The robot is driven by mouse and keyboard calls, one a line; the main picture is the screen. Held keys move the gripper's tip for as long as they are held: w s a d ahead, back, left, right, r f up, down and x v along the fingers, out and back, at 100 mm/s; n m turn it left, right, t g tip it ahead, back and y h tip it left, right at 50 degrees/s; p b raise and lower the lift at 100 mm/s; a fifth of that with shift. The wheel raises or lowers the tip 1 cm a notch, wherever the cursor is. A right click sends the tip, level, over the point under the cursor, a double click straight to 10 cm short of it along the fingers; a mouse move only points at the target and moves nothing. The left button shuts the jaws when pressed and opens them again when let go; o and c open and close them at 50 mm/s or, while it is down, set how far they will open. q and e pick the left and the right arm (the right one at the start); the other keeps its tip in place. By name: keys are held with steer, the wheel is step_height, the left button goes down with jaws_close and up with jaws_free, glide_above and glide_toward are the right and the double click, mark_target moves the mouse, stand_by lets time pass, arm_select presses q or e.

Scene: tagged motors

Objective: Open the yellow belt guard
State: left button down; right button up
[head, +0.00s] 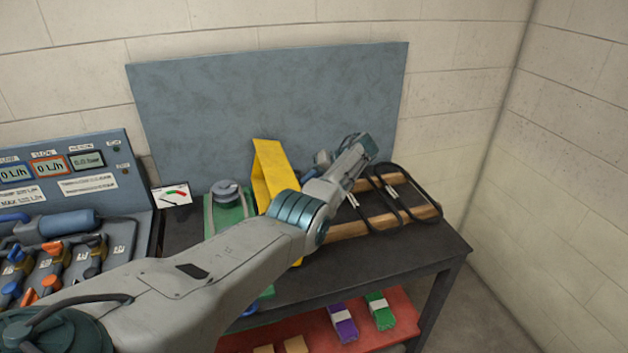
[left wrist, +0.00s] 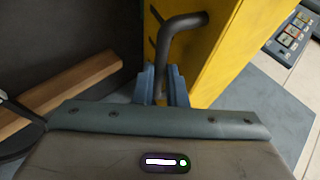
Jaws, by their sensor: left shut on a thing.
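The yellow belt guard (head: 270,170) stands on the dark bench, partly hidden behind my left arm. It is also large in the left wrist view (left wrist: 225,45), where a dark bent bar handle (left wrist: 183,22) sticks out of its face. My left gripper (left wrist: 161,85) is shut on this handle, with one blue-grey finger on each side of the bar. In the head view my left gripper (head: 321,158) is small, to the right of the guard. How far the guard is open cannot be told. My right gripper is not in view.
A green machine with a grey round top (head: 228,192) stands left of the guard. Black belts lie on a wooden rack (head: 425,208) to the right. A grey board (head: 270,90) stands behind. The bench's front right (head: 400,255) is clear.

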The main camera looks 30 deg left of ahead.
arm_select(q)
steer(key=shift+s+d+f, duration=0.2)
steer(key=shift+f, duration=0.5)
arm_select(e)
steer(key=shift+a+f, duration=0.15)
arm_select(q)
steer(key=c, duration=1.5)
jaws_free()
steer(key=shift+w, duration=0.35)
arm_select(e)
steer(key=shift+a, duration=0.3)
arm_select(q)
steer(key=shift+r, duration=0.1)
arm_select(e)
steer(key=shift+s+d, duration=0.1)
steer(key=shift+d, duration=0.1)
